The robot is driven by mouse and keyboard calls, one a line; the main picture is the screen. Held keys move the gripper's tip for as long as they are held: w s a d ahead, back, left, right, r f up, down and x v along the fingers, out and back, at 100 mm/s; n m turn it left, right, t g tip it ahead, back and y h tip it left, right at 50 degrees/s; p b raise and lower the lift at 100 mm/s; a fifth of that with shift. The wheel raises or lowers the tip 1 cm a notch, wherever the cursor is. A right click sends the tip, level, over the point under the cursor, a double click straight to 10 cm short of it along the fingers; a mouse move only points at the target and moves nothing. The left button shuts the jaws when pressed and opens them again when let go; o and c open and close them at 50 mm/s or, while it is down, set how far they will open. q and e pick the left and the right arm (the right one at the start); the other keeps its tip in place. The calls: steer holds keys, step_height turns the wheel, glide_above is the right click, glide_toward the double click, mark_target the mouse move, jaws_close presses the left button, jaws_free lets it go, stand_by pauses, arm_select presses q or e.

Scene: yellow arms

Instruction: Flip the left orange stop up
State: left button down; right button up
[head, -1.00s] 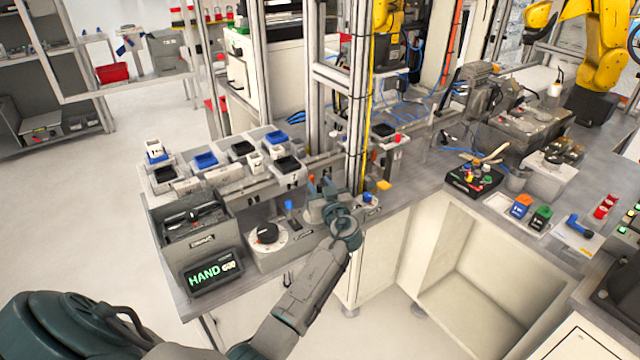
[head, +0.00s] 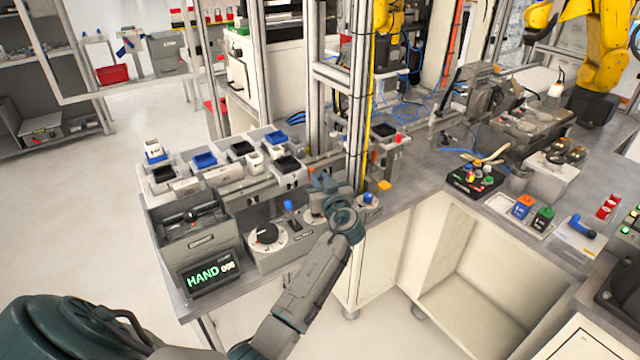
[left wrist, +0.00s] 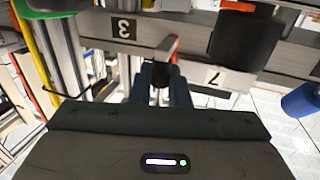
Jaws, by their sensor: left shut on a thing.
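My left gripper (head: 322,184) is at the front of the conveyor rail beside the upright post in the head view. In the left wrist view its dark fingers (left wrist: 164,84) are shut on a narrow grey piece with a sliver of orange beside it, which I take to be the left orange stop (left wrist: 165,49). Most of that stop is hidden by the fingers, and its tilt cannot be told. Another orange part (left wrist: 238,6) shows at the top of the left wrist view. My right gripper is not in view.
A blue-topped joystick (head: 289,206), a dial (head: 267,235) and a HAND display (head: 208,275) stand left of the gripper. A blue button (head: 368,198) is close on its right. Trays with small parts (head: 205,160) line the rail behind. A metal post (head: 357,110) rises near the gripper.

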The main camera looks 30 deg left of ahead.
arm_select(q)
steer(key=c, duration=1.4)
jaws_free()
steer(key=shift+r, duration=0.35)
steer(key=shift+c, duration=0.2)
steer(key=shift+o, duration=0.2)
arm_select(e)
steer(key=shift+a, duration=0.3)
arm_select(q)
steer(key=shift+f, duration=0.1)
